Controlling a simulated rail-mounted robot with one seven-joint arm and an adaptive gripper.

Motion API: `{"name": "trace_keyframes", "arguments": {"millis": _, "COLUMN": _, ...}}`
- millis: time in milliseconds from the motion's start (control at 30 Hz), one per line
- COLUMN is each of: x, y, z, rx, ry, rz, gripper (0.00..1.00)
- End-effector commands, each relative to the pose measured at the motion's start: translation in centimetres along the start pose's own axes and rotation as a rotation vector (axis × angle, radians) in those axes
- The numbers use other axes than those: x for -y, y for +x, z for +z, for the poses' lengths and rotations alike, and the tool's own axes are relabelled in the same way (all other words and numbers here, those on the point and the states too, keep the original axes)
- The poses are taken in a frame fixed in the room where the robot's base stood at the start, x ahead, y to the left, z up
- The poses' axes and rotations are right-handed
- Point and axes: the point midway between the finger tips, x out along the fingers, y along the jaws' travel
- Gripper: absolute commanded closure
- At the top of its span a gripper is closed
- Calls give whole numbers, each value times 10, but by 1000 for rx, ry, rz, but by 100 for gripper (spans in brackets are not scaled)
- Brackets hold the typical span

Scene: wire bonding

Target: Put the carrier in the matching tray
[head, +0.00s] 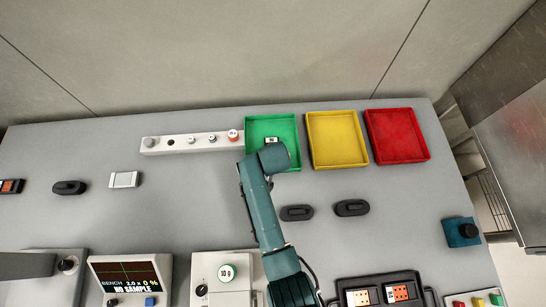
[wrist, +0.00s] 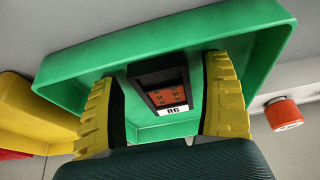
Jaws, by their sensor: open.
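The carrier (wrist: 165,88), a small dark frame with an orange chip and a white lettered label, is inside the green tray (wrist: 75,62). In the head view the carrier (head: 271,140) shows as a small pale and dark patch in the green tray (head: 251,131). My gripper (wrist: 162,70) is open, with its yellow ribbed fingers on either side of the carrier and narrow gaps to it. The carrier appears to lie on the tray floor. In the head view my arm's end covers the tray's near edge and hides the fingers. A yellow tray (head: 337,140) and a red tray (head: 397,136) stand to the right.
A white strip with weights (head: 190,143) adjoins the green tray's left side; its red-topped weight (wrist: 283,113) is close by in the wrist view. Dark holders (head: 296,213) lie near my arm. The bench left of centre is mostly clear.

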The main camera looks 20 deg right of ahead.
Motion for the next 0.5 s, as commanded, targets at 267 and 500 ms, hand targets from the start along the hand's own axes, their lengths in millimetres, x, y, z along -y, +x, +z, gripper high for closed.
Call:
{"name": "trace_keyframes", "arguments": {"millis": 267, "x": 0, "y": -25, "z": -3, "rx": -2, "ry": 0, "rz": 0, "gripper": 20}}
{"name": "trace_keyframes", "arguments": {"millis": 500, "x": 0, "y": -86, "z": -3, "rx": -2, "ry": -1, "rz": -1, "gripper": 20}}
